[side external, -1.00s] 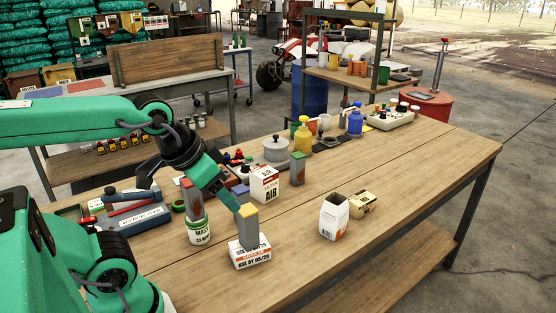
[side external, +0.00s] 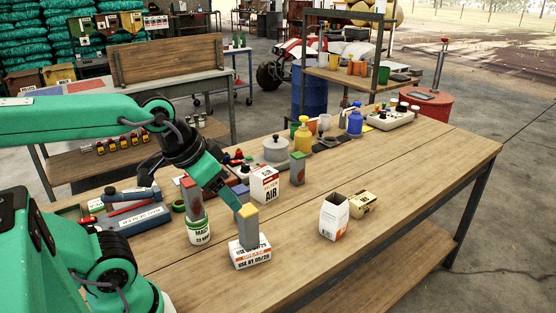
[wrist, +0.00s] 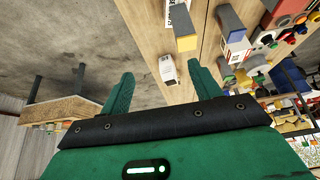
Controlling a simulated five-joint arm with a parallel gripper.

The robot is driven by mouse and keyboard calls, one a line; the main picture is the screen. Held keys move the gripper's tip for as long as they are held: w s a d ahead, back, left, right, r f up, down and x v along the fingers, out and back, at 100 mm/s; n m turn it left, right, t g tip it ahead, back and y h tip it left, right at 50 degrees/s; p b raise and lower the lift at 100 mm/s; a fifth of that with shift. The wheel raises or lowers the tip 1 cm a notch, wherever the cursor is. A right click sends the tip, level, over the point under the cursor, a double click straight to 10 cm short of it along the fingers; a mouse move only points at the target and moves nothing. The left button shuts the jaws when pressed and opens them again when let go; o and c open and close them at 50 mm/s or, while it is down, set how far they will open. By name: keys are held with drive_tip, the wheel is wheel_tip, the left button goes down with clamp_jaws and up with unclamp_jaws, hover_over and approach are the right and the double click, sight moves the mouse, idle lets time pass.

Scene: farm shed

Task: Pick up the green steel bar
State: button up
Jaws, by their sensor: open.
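The green-topped grey steel bar (side external: 297,170) stands upright on the bench in the side view, just right of a white AIR box (side external: 265,184). A reddish patch marks its side. My gripper (side external: 233,203) is left of it and nearer the camera, close to the top of a yellow-topped bar (side external: 248,226). In the wrist view my gripper (wrist: 162,82) is open, its two green fingers wide apart with nothing between them. The yellow-ended bar (wrist: 184,35) shows beyond the fingers. I cannot tell which bar is the green one in the wrist view.
The yellow-topped bar stands on a white box (side external: 250,257); a red-topped bar (side external: 191,203) stands on a can (side external: 199,233). A blue-topped bar (side external: 241,191) is partly hidden. An open white carton (side external: 334,220) and a tan box (side external: 363,204) stand right. The bench's right end is clear.

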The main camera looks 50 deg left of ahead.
drive_tip(key=w+a+r+g, duration=0.1)
drive_tip(key=w+a+r, duration=0.15)
drive_tip(key=w, duration=0.35)
drive_tip(key=w+a+r, duration=0.1)
drive_tip(key=w+r, duration=0.3)
drive_tip(key=w, duration=0.2)
drive_tip(key=g, duration=0.3)
hover_over(294, 156)
drive_tip(key=s+d, duration=0.4)
drive_tip(key=d, duration=0.4)
wheel_tip(294, 156, down, 7)
drive_tip(key=shift+m+g, duration=0.4)
drive_tip(key=shift+g, duration=0.4)
drive_tip(key=w+a+f, duration=0.1)
drive_tip(key=a+f, duration=0.1)
drive_tip(key=f, duration=0.2)
drive_tip(key=w+a+f, duration=0.1)
drive_tip(key=a+f, duration=0.2)
drive_tip(key=f, duration=0.1)
drive_tip(key=w+a+f, duration=0.2)
drive_tip(key=f, duration=0.2)
drive_tip(key=shift+a+f, duration=0.1)
drive_tip(key=shift+a, duration=0.25)
drive_tip(key=shift+a+f, duration=0.15)
drive_tip(key=shift+f, duration=0.15)
drive_tip(key=shift+f, duration=1.3)
